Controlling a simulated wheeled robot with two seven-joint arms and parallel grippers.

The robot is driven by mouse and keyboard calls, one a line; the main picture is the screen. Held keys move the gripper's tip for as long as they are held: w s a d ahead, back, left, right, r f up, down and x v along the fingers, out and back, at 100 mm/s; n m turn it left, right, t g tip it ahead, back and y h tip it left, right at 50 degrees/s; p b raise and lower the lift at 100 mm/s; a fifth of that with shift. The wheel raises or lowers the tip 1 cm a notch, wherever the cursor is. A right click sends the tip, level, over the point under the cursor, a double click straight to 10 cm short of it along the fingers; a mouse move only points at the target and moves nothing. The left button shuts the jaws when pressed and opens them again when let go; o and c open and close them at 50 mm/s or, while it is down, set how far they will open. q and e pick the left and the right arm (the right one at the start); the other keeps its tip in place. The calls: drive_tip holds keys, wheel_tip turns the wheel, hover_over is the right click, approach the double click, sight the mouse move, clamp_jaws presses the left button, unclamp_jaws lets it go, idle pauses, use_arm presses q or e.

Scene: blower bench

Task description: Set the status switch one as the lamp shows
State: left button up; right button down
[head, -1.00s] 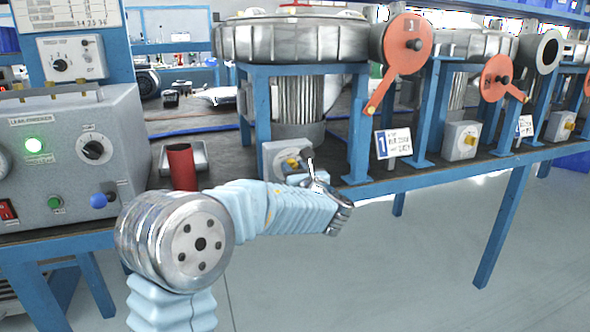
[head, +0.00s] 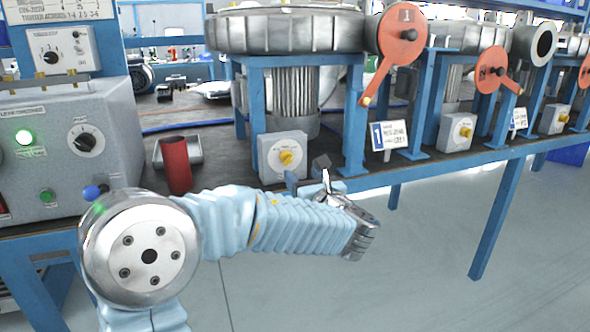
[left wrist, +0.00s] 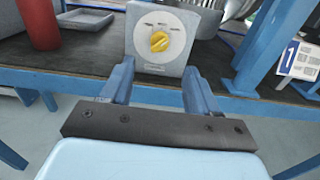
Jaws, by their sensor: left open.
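Status switch one is a grey box with a yellow knob (head: 286,157), on the bench under the first blower, beside the "1" sign (head: 389,136). In the left wrist view its yellow knob (left wrist: 160,41) sits on a pale round dial, its grip slanting. I cannot tell which mark it points to. A green lamp (head: 24,137) is lit on the grey tester panel at left. My left gripper (head: 306,174) is open and empty, just in front of the switch box. In the left wrist view its fingers (left wrist: 160,84) stand apart, below and either side of the knob. My right gripper is out of view.
A red cylinder (head: 176,164) and a grey tray (head: 190,150) stand left of the switch. A blue frame post (head: 355,125) rises to its right. An orange disc with a lever (head: 400,38) hangs above. More switch boxes (head: 459,131) stand farther right.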

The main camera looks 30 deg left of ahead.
use_arm(q)
drive_tip(key=v, duration=0.4)
drive_tip(key=shift+s+d, duration=0.1)
drive_tip(key=shift+s, duration=0.05)
drive_tip(key=shift+f, duration=0.1)
drive_tip(key=s+d+f+n+g+h, duration=0.1)
drive_tip(key=s+d+f+g+h, duration=0.15)
drive_tip(key=f, duration=0.85)
drive_tip(key=s+d+f+n+g+h, duration=0.1)
drive_tip(key=f+g+h, duration=0.2)
drive_tip(key=f, duration=0.7)
drive_tip(key=s+d+f+n+g+h, duration=0.1)
drive_tip(key=s+f+g+h, duration=0.15)
drive_tip(key=f, duration=0.85)
drive_tip(key=s+d+f+n+g+h, duration=0.1)
drive_tip(key=s+d+f+n+h, duration=0.4)
drive_tip(key=s+f+n, duration=0.3)
drive_tip(key=s+d+f+n+g+h, duration=0.1)
drive_tip(key=s+d+f+n+h, duration=0.4)
drive_tip(key=f+n, duration=0.9)
drive_tip(key=s+d+n, duration=0.1)
drive_tip(key=s+n, duration=0.2)
drive_tip(key=shift+g, duration=0.4)
